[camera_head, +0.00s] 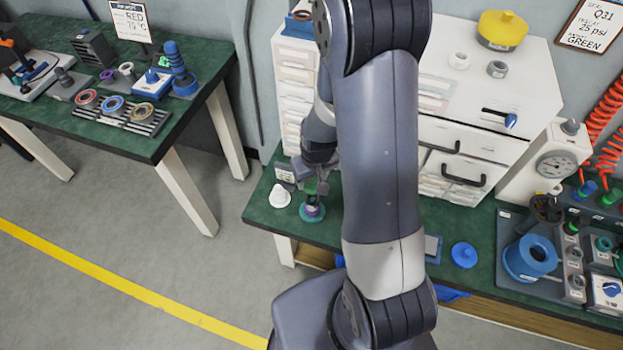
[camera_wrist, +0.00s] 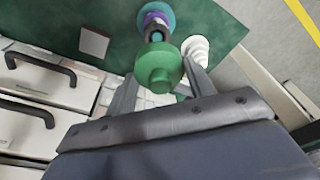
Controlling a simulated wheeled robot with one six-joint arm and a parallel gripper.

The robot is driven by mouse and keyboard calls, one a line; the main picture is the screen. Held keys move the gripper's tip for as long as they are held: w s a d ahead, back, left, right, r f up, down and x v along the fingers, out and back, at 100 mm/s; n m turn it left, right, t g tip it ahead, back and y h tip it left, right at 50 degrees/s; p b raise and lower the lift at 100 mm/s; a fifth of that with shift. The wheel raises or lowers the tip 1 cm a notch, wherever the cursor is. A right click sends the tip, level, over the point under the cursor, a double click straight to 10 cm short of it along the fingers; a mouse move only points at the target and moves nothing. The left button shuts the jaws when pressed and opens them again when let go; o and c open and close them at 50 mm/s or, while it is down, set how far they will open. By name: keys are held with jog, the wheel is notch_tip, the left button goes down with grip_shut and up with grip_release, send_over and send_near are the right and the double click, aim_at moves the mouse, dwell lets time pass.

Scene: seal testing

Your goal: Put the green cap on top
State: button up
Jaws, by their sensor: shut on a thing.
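The green cap (camera_wrist: 158,72) is held between the fingers of my gripper (camera_wrist: 162,88), in the wrist view. In the head view, my gripper (camera_head: 318,180) is at the left end of the green bench, partly hidden by my arm. The stack (camera_head: 312,212), with a teal base and a purple ring, stands on the bench just below the gripper. In the wrist view, the stack (camera_wrist: 156,22) shows beyond the cap with a dark post between them. I cannot tell whether the cap touches the post.
A white stepped cone (camera_head: 280,197) stands close left of the stack; it also shows in the wrist view (camera_wrist: 196,47). White drawer units (camera_head: 488,135) rise behind. A blue cap (camera_head: 464,255) lies on the bench to the right. The bench's front left edge is near the stack.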

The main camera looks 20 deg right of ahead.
aim_at(311, 198)
jog(key=shift+f+b, duration=1.65)
jog(key=shift+f, duration=0.35)
jog(key=shift+f+b, duration=1.7)
jog(key=shift+f, duration=0.1)
jog(key=o, duration=1)
jog(key=shift+r, duration=0.1)
jog(key=shift+r+p, duration=2.55)
jog(key=shift+r, duration=0.95)
